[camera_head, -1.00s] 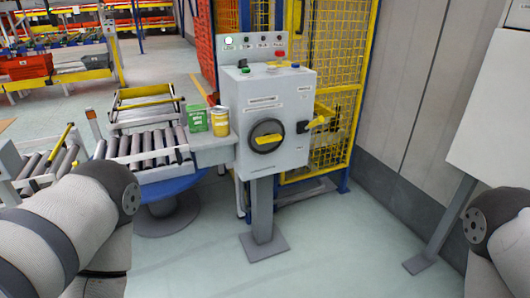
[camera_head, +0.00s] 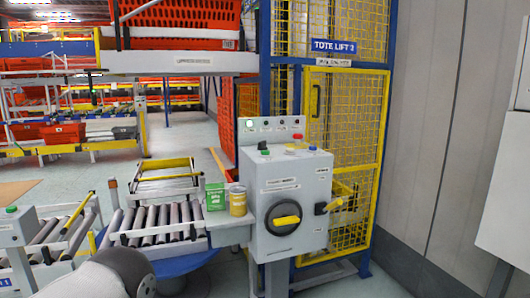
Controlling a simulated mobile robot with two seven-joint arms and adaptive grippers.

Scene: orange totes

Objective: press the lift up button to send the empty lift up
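The grey control box (camera_head: 290,200) stands on a post in the middle of the view. I cannot read which button is lift up. The yellow mesh tote lift (camera_head: 345,125), signed "TOTE LIFT 2", stands behind the box. Part of my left arm shows at the bottom left, but its gripper is out of view. My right arm and gripper are out of view.
A green carton (camera_head: 215,196) and a yellow can (camera_head: 238,200) stand on a shelf left of the box. Roller conveyors (camera_head: 160,222) lie further left. A white panel (camera_head: 505,190) stands at the right. The floor right of the post is clear.

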